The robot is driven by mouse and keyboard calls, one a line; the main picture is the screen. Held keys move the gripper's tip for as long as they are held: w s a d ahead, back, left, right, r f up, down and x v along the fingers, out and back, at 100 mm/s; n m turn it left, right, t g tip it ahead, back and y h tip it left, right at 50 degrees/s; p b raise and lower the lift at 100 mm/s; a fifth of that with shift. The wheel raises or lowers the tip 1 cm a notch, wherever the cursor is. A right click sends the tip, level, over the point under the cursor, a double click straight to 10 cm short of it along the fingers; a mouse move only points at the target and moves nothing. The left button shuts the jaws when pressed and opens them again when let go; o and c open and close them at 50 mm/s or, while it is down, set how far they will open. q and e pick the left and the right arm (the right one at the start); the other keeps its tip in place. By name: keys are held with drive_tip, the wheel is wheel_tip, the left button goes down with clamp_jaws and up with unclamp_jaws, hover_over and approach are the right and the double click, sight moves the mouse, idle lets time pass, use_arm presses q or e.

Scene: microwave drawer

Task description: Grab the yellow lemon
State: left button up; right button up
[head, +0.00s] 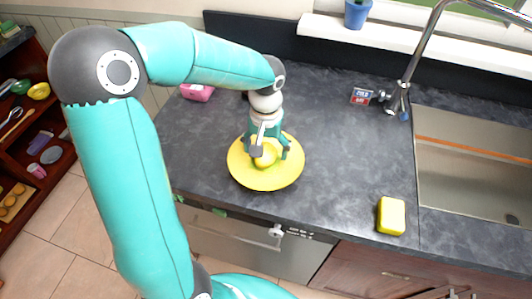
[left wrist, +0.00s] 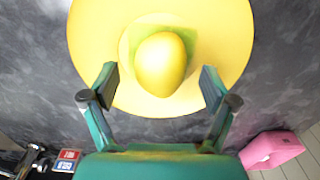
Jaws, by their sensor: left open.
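The yellow lemon (head: 264,157) rests at the middle of a round yellow plate (head: 262,184) on the dark countertop. In the left wrist view the lemon (left wrist: 160,64) lies on a greenish patch of the plate (left wrist: 95,42). My left gripper (head: 268,145) is above the plate, pointing down, and partly covers the lemon in the head view. In the left wrist view my left gripper (left wrist: 160,88) is open, its fingers apart on either side of the lemon's near end, with gaps on both sides. My right gripper is not in view.
A yellow sponge (head: 391,216) lies near the counter's front edge. The sink (head: 470,165) and faucet (head: 408,75) are at the right. A pink object (head: 196,92) and a small sign box (head: 361,96) stand further back.

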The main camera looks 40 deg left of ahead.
use_arm(q)
wheel_tip(320, 180, down, 2)
drive_tip(key=shift+f, duration=0.1)
drive_tip(key=c, duration=1.3)
drive_tip(key=shift+r, duration=0.25)
